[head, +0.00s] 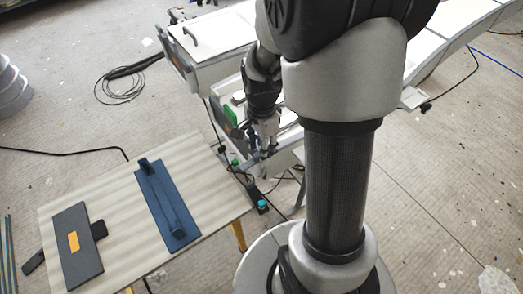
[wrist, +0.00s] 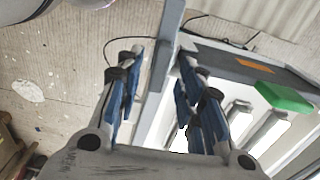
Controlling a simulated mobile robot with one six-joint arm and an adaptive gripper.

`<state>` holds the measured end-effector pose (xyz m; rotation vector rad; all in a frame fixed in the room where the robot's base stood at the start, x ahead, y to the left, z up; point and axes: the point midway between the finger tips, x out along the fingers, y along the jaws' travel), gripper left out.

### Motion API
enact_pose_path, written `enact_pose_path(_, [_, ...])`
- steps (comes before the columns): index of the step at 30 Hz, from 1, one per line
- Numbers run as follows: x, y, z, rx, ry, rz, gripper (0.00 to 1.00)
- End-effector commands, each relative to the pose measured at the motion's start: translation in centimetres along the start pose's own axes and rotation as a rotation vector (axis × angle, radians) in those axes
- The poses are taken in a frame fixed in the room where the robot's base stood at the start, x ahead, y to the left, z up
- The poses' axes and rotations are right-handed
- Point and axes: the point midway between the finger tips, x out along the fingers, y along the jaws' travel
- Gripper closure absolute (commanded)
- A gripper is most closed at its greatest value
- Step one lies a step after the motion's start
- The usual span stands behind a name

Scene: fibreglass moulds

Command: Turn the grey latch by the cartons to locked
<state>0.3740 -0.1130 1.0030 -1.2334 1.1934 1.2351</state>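My gripper (wrist: 160,58) is open, its blue-padded fingers apart. In the head view my gripper (head: 267,152) hangs at the near end of a white mould unit (head: 288,133). In the wrist view a long grey bar (wrist: 164,45) runs behind the gap between the fingers; I cannot tell whether it is the latch or whether anything touches it. Beside it is a dark panel (wrist: 215,55) with an orange label (wrist: 255,66) and a green block (wrist: 285,97). I cannot make out the grey latch's setting. Brown, carton-like shapes (wrist: 14,150) show at the wrist view's lower left.
A pale table (head: 125,190) at the left holds a blue plate with a raised bar (head: 166,205) and a dark plate (head: 74,265) with an orange label. Another white unit with a handle (head: 191,36) stands behind. Cables (head: 122,85) lie on the floor.

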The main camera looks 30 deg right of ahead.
Motion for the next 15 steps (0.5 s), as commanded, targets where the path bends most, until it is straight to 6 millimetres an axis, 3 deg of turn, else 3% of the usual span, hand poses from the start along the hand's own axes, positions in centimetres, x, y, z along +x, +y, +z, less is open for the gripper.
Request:
enact_pose_path(5, [1.40, 0.02, 0.00, 0.000, 0.000, 0.000, 0.65])
enact_pose_path(15, [1.48, -0.01, 0.00, 0.000, 0.000, -0.001, 0.68])
